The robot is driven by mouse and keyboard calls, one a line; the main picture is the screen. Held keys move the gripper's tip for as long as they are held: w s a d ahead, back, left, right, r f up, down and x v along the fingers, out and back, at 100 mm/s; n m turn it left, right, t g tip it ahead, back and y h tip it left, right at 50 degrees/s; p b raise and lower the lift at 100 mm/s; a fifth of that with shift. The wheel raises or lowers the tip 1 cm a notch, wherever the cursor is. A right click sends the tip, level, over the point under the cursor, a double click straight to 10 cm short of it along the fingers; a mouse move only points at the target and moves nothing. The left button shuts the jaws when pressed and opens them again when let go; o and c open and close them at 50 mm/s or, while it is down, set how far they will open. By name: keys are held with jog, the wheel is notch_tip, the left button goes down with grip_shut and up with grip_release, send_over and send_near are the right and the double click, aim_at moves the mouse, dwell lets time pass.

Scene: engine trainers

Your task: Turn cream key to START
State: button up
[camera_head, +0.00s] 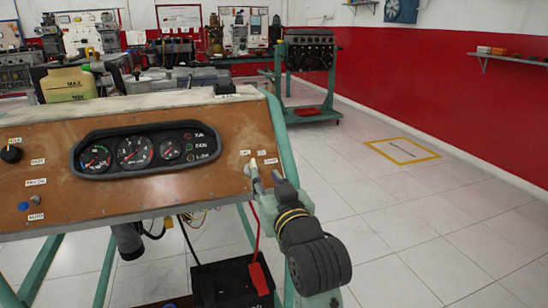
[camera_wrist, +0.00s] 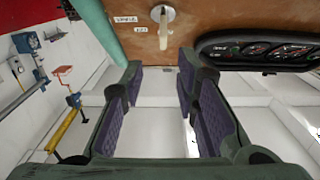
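The cream key (camera_head: 254,168) is at the right end of the brown dashboard panel (camera_head: 230,128), with small white labels around it. In the wrist view the key (camera_wrist: 163,20) sticks out of a round pale base at the top middle, beside labels that I cannot read surely. My gripper (camera_head: 276,180) is just right of the key in the head view. In the wrist view my gripper (camera_wrist: 161,75) is open, its two purple-padded fingers apart with nothing between them. The key lies beyond the fingertips, roughly in line with the gap.
The gauge cluster (camera_head: 146,149) sits mid-panel, with a black knob (camera_head: 11,154) at the left. The green frame (camera_head: 279,135) runs along the panel's right edge. A black battery-like box (camera_head: 228,284) with a red cable is below. Floor on the right is clear.

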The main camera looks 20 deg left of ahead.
aim_at(253, 161)
jog(key=p+x, duration=0.1)
jog(key=x, duration=0.9)
jog(key=shift+a+r, duration=0.1)
jog(key=shift+a, duration=0.2)
grip_shut()
